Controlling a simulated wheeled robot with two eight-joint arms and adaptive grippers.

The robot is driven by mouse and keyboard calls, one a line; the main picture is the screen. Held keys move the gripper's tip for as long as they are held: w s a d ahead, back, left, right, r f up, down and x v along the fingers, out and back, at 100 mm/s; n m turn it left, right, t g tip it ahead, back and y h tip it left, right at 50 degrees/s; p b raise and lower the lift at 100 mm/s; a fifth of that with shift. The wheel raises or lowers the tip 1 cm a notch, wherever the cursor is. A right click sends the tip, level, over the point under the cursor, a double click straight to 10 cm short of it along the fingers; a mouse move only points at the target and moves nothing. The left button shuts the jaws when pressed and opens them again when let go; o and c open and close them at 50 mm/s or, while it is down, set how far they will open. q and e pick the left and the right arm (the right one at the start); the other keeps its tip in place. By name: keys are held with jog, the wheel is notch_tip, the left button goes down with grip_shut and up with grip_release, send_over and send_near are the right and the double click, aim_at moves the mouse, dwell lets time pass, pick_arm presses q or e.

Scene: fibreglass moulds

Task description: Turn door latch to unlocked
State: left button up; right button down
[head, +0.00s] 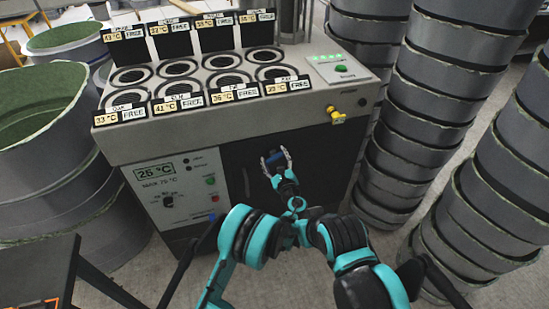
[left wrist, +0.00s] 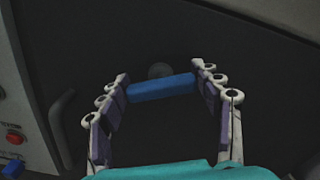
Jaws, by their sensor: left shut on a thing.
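The door latch is a blue bar (left wrist: 162,88) on a round dark pivot on the dark door (left wrist: 250,60). In the left wrist view the bar lies nearly level, its right end slightly higher. In the head view the blue latch (head: 277,158) shows small between the fingers, on the dark door (head: 240,150) of the grey machine (head: 110,145). My left gripper (head: 275,160) is at the latch; in the left wrist view its fingers (left wrist: 162,78) stand at both ends of the bar, shut on it. My right gripper does not show.
A dark door handle (left wrist: 62,118) stands left of the latch. A control panel (head: 172,190) with buttons is on the machine's left front, and a yellow valve (head: 338,117) juts out at its upper right. Stacked grey moulds (head: 425,110) crowd the right side; a big mould (head: 45,150) stands left.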

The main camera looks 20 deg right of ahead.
pick_arm(q)
jog(key=n, duration=0.6)
jog(key=shift+a, duration=0.15)
jog(key=n, duration=0.6)
jog(key=shift+f+n, duration=0.15)
jog(key=shift+n, duration=0.15)
jog(key=o, duration=1.2)
jog(key=shift+w, duration=0.1)
jog(key=shift+c, duration=0.2)
jog(key=s, duration=0.7)
jog(key=shift+s, duration=0.3)
